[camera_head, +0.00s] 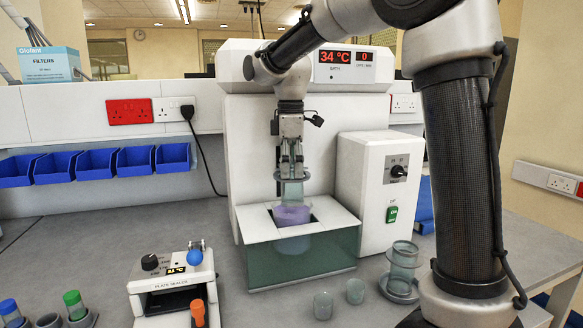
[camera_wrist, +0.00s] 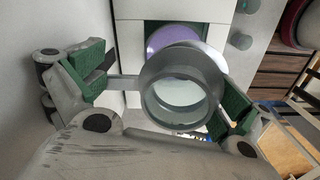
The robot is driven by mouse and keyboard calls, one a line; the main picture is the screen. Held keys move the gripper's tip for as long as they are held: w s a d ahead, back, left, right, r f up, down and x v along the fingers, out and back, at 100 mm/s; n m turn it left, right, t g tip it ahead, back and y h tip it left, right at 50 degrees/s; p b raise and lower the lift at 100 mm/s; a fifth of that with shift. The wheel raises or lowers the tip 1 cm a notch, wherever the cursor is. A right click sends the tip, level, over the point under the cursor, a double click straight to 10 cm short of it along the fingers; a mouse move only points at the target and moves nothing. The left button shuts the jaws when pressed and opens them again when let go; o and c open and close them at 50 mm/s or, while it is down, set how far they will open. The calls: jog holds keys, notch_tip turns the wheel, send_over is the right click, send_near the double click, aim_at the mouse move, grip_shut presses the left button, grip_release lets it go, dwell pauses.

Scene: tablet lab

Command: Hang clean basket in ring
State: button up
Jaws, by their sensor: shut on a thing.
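My gripper (camera_head: 291,170) points down above the water bath and is shut on a clear, grey-rimmed basket (camera_head: 292,192). In the wrist view the basket (camera_wrist: 153,92) shows as a round grey rim with a see-through inside, between the green finger pads. In the head view the basket is upright, directly over a purple-topped vessel (camera_head: 291,216) in the opening of the bath's white lid. The purple disc also shows in the wrist view (camera_wrist: 172,38), partly behind the basket. I cannot tell whether the basket touches the vessel. No separate ring is clear at the opening.
The green-tinted bath tank (camera_head: 330,258) fronts a tall white unit. A control box (camera_head: 367,180) stands close on the right. Another clear cylinder sits in a grey holder (camera_head: 398,290) at right, near two small cups (camera_head: 323,305). A plate sealer (camera_head: 170,283) stands front left.

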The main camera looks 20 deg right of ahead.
jog(key=shift+w+d+f, duration=0.15)
jog(key=shift+w+f, duration=0.35)
jog(key=shift+w, duration=0.15)
jog(key=o, duration=1.1)
jog(key=shift+o, duration=0.2)
notch_tip(320, 180, up, 13)
jog(key=shift+s, duration=0.45)
jog(key=shift+s, duration=0.1)
jog(key=s+d+f+m+t, duration=0.1)
jog(key=s+d+f+m, duration=0.3)
jog(key=s, duration=0.4)
jog(key=s+d+f+m+t, duration=0.2)
jog(key=s+d+f+m, duration=0.3)
jog(key=s, duration=0.3)
jog(key=s+d+f+m+t, duration=0.1)
jog(key=s+d+f+m, duration=0.4)
jog(key=s, duration=0.3)
jog(key=shift+s+f+m, duration=0.4)
jog(key=shift+f+m, duration=0.1)
jog(key=shift+f, duration=0.35)
